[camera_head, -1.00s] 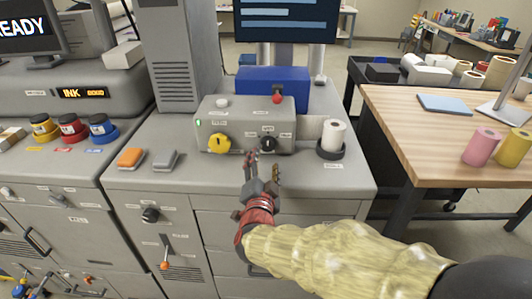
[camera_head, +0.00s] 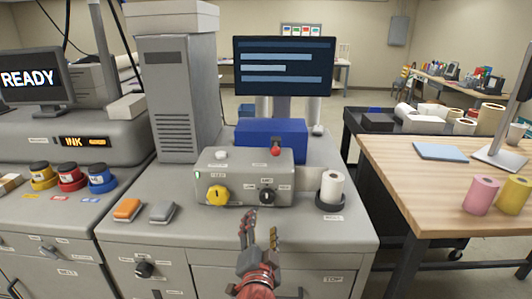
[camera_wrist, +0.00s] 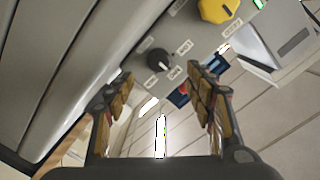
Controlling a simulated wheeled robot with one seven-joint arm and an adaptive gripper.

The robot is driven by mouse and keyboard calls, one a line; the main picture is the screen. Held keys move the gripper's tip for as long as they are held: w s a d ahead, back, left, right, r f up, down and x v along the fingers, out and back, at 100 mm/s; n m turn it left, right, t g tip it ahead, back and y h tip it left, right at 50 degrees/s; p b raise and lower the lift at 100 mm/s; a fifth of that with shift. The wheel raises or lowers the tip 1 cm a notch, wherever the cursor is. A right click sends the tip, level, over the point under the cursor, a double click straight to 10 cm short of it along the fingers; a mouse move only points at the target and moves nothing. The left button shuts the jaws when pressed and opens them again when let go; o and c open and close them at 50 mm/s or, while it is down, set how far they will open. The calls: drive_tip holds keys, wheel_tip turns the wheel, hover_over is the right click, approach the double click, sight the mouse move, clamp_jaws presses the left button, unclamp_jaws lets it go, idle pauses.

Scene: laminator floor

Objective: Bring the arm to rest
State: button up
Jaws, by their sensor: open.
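My gripper (camera_head: 262,233) is in the lower middle of the head view, in front of the grey control box and over the front edge of the grey cabinet top. Its two fingers stand apart with nothing between them. The wrist view shows both padded fingers (camera_wrist: 162,98) spread and empty. The control box (camera_head: 243,176) carries a yellow knob (camera_head: 218,195) and a black knob (camera_head: 267,196). In the wrist view the black knob (camera_wrist: 159,60) lies beyond and between the fingertips, apart from them. My forearm is mostly below the head view.
A white roll in a black holder (camera_head: 331,188) stands right of the control box. An orange block (camera_head: 127,209) and a grey block (camera_head: 163,212) lie at left. A blue box (camera_head: 270,139) stands behind. A wooden table (camera_head: 420,180) is at right, past a floor gap.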

drive_tip(key=s+d+f+n+g, duration=0.1)
drive_tip(key=s+d+n+g, duration=0.3)
drive_tip(key=s+d, duration=0.6)
drive_tip(key=s+d+f+n+g, duration=0.2)
drive_tip(key=s+d+n+g, duration=0.3)
drive_tip(key=s+d, duration=0.5)
drive_tip(key=s+g, duration=0.2)
drive_tip(key=s, duration=0.4)
drive_tip(key=shift+s+d+g+y, duration=0.3)
drive_tip(key=shift+d+g, duration=0.05)
drive_tip(key=shift+g, duration=0.05)
drive_tip(key=shift+o, duration=0.6)
